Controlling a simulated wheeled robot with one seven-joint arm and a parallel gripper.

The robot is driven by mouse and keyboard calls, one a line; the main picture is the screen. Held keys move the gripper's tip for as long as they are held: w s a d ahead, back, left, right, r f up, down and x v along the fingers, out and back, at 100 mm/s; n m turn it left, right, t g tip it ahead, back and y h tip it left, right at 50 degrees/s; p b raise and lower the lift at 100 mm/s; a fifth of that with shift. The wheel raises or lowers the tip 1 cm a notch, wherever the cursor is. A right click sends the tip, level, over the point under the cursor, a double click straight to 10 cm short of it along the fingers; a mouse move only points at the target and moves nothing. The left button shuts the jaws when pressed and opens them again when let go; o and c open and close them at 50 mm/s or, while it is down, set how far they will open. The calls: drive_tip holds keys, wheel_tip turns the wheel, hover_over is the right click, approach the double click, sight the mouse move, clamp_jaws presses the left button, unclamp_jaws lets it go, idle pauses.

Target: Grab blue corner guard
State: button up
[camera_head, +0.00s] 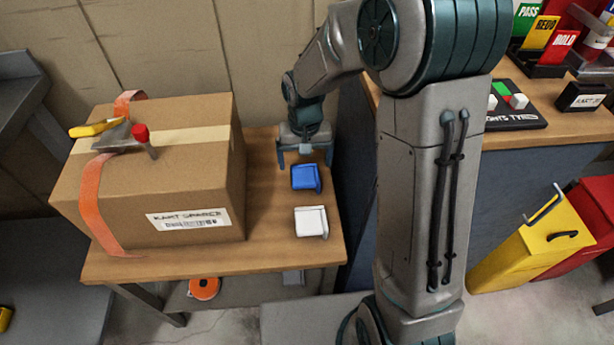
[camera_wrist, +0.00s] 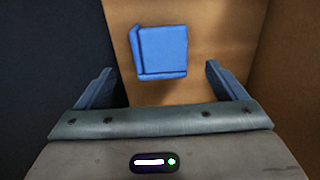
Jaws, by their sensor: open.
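The blue corner guard (camera_head: 305,177) lies on the wooden table, to the right of the cardboard box. My gripper (camera_head: 302,160) is open and empty above the table, just behind the guard in the head view. In the wrist view the blue corner guard (camera_wrist: 161,51) lies ahead of my gripper (camera_wrist: 158,88), between the lines of its two spread fingers and apart from them. A white corner guard (camera_head: 311,221) lies on the table nearer the front edge.
The cardboard box (camera_head: 190,180) with an orange strap and a ratchet fills the table's left side. A darker counter (camera_head: 560,125) stands to the right, with a gap beside the table's right edge. A yellow bin (camera_head: 535,240) stands on the floor at right.

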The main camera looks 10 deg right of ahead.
sight(305, 173)
wheel_tip(305, 173, down, 5)
drive_tip(key=shift+w+r+b, duration=0.15)
drive_tip(key=shift+b, duration=0.3)
drive_tip(key=c, duration=1.1)
drive_tip(key=shift+o, duration=0.2)
drive_tip(key=shift+r, duration=0.1)
